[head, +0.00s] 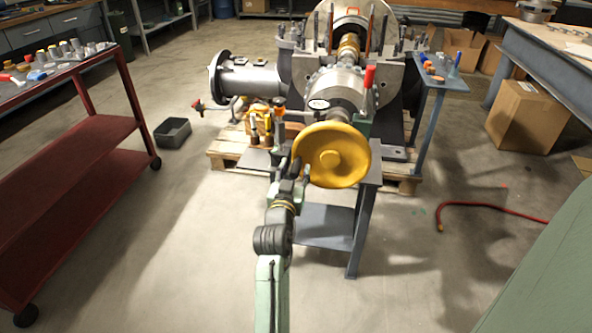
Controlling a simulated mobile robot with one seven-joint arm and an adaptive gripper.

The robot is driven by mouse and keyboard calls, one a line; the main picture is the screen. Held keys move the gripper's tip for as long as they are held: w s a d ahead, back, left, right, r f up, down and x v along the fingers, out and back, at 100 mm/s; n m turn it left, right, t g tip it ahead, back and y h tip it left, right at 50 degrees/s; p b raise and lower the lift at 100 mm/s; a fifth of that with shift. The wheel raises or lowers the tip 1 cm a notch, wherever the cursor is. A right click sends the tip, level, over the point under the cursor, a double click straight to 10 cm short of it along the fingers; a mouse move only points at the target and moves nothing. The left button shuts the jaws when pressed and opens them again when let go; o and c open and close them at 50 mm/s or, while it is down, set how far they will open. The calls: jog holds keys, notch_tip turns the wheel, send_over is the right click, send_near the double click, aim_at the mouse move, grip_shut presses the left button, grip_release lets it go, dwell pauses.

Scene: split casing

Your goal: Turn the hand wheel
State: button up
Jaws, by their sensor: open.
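The hand wheel (333,155) is a yellow disc with a thick rim and a central hub. It stands upright at the middle of the head view, at a small grey stand (357,235) in front of the split casing (340,90). My gripper (299,166) is at the wheel's lower left rim, at the end of my arm reaching up from the bottom. Its jaws are open. I cannot tell whether a finger touches the rim or whether the rim lies between the fingers.
A red cart (75,165) with small parts stands at the left. A small side table (440,82) and a cardboard box (525,115) are at the right. A red hose (490,205) lies on otherwise open floor.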

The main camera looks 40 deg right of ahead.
jog(key=shift+s+d, duration=0.1)
jog(key=shift+s, duration=0.05)
jog(key=shift+s, duration=0.1)
jog(key=v, duration=1.2)
